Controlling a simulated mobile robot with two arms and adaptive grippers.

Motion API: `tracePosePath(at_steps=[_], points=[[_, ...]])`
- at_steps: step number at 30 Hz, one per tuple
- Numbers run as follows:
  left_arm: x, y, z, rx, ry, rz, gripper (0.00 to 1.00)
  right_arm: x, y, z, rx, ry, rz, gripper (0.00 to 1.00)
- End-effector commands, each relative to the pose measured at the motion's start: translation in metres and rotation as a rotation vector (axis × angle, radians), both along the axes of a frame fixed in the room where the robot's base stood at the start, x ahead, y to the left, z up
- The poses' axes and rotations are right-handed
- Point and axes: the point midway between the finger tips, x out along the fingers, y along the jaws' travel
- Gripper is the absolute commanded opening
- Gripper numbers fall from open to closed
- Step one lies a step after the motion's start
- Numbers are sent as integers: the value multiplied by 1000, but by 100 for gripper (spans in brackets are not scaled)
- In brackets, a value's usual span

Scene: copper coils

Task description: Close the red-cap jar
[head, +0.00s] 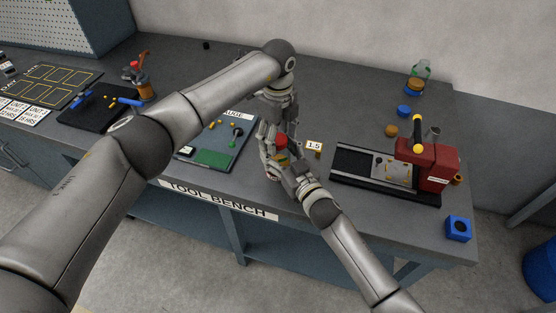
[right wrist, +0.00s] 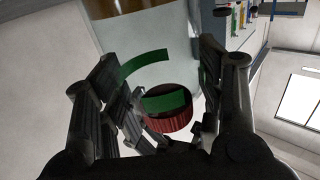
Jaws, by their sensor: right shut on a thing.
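The red cap (head: 281,140) shows at the front middle of the bench, between my two grippers. In the right wrist view a ribbed red cap (right wrist: 170,123) with a dark round face lies between my right fingers, near green bands. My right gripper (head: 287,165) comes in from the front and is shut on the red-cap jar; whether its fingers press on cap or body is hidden. My left gripper (head: 268,148) reaches down close beside the jar from behind. Its fingertips are partly hidden, so its opening is unclear. Most of the jar body is hidden by both grippers.
A blue-grey tray (head: 212,139) with small parts lies to the left. A black and red device (head: 428,165) stands to the right, with a "1.5" card (head: 314,146) between. A clear bottle (head: 420,72) stands at the back right. A blue block (head: 458,228) sits near the right front corner.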

Motion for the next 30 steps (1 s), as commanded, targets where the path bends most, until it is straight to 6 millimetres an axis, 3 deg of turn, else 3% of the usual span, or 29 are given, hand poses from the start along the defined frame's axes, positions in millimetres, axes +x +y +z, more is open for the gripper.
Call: tracePosePath(at_steps=[8, 19, 30], points=[[0, 0, 3, 0, -1, 0, 63, 0, 0, 0, 0, 0, 0, 0], [0, 0, 44, 0, -1, 0, 63, 0, 0, 0, 0, 1, 0, 0], [0, 0, 52, -1, -1, 0, 61, 0, 0, 0, 0, 0, 0, 0]])
